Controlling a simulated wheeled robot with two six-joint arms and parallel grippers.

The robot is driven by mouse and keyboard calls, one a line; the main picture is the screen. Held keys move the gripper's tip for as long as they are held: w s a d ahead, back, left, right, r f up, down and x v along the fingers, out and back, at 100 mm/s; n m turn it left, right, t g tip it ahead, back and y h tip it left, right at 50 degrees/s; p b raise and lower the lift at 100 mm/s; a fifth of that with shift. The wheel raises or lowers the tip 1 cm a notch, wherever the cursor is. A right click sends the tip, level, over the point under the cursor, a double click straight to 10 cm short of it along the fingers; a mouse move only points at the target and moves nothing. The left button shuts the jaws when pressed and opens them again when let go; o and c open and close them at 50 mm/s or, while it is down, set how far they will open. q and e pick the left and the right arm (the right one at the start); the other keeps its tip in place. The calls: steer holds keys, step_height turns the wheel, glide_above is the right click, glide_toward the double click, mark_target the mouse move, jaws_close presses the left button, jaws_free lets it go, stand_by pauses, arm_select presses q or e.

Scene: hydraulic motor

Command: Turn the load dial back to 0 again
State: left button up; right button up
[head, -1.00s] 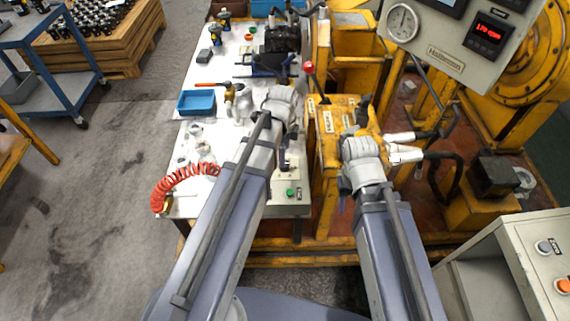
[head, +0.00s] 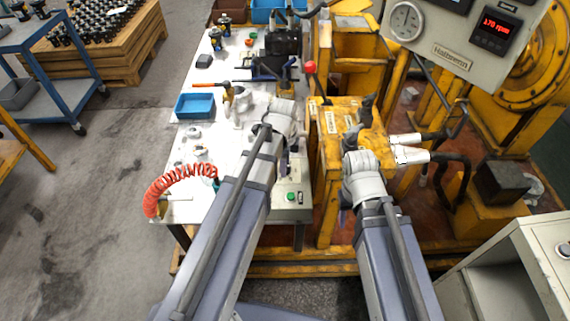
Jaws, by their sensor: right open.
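I cannot make out a marked load dial in the head view. A grey control box (head: 294,211) with a green button stands at the table's front right corner, partly behind my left arm. A grey round knob (head: 563,251) shows on the cabinet at the right edge. My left gripper (head: 289,143) is over the right side of the white table; its fingers are mostly hidden behind the wrist. My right gripper (head: 358,122) is open over the yellow block (head: 334,148), its dark fingers small against it. I cannot tell whether it touches anything.
A gauge (head: 406,20) and a red display (head: 496,28) reading about 170 rpm are on the panel above. A red-knobbed lever (head: 310,67) stands by the yellow block. A blue tray (head: 195,105) and red coiled hose (head: 178,181) lie left.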

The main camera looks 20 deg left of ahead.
arm_select(q)
jaws_close()
steer(key=shift+n, duration=0.3)
steer(key=n, duration=0.4)
steer(key=shift+n, duration=0.3)
steer(key=n, duration=0.4)
steer(key=shift+n, duration=0.3)
steer(key=n, duration=0.7)
steer(key=shift+w+g+y, duration=0.1)
steer(key=shift+g+y, duration=0.2)
steer(key=n, duration=0.6)
steer(key=shift+n, duration=0.7)
steer(key=shift+o, duration=2.3)
jaws_free()
